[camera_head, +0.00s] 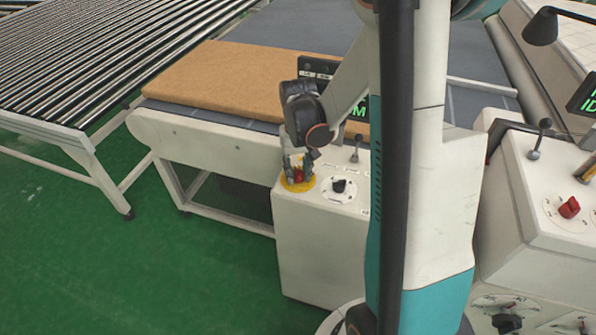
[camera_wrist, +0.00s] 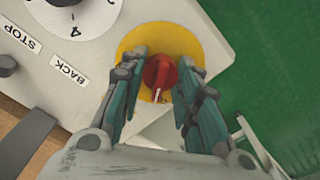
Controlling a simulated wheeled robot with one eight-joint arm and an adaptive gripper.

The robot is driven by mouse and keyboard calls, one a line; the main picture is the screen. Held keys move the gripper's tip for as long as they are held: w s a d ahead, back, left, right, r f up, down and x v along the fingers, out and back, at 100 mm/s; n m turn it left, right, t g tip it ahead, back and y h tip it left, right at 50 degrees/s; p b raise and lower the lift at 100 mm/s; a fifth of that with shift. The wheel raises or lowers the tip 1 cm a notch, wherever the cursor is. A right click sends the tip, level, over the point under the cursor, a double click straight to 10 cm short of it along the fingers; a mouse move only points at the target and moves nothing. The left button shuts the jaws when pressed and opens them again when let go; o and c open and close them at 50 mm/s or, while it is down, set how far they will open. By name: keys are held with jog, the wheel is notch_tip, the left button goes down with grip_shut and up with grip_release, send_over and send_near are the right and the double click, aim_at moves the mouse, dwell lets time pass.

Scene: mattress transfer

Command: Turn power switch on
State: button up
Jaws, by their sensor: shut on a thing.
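The power switch is a red rotary knob (camera_wrist: 160,74) on a round yellow plate (camera_wrist: 165,38), seen in the wrist view. In the head view the red knob (camera_head: 298,177) shows small on the yellow plate (camera_head: 285,184), at the left of the white control box top. My gripper (camera_wrist: 162,66) points down over the knob, one finger on each side, and is shut on it. In the head view my gripper (camera_head: 297,165) partly hides the knob and plate. The knob's white mark points toward the bottom of the wrist view.
A black dial knob (camera_head: 339,186) and a lever (camera_head: 356,147) stand right of the switch on the control box (camera_head: 318,235). A brown mattress (camera_head: 225,75) lies on the conveyor behind. A second control box (camera_head: 560,185) stands right. Green floor is clear at left.

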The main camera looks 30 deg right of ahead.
jog(key=m, duration=0.4)
jog(key=shift+m+b, duration=0.3)
jog(key=shift+b, duration=0.1)
jog(key=m, duration=0.3)
jog(key=shift+m, duration=0.4)
jog(key=m, duration=0.3)
jog(key=shift+b, duration=0.4)
jog(key=shift+m, duration=2)
jog(key=o, duration=1.1)
